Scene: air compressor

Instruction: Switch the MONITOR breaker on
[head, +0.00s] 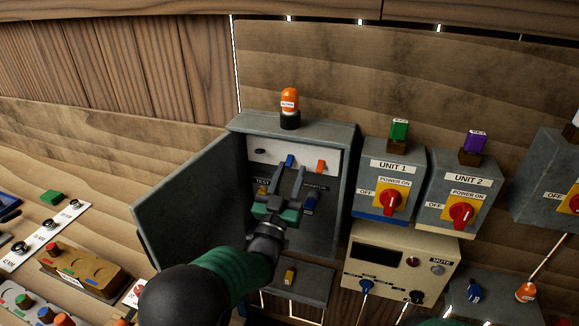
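A grey breaker box (348,135) on the wall has its door (190,205) swung open to the left. Inside it are a blue part (290,160) and an orange part (320,166) on a white strip. Below them, a label starting "TEST" shows at left and a partly covered label, apparently MONITOR (317,187), at right. A blue switch (310,206) sits under the right label; its position is unclear. My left gripper (289,172) is open in front of the box, its two fingers apart and pointing up, partly hiding the labels and switches. My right gripper is not visible.
An orange lamp (289,100) stands on the box. UNIT 1 (392,185) and UNIT 2 (461,195) switch boxes are to the right, above a cream panel (400,265). A small grey box (305,280) is below. Control panels with buttons (85,270) lie at left.

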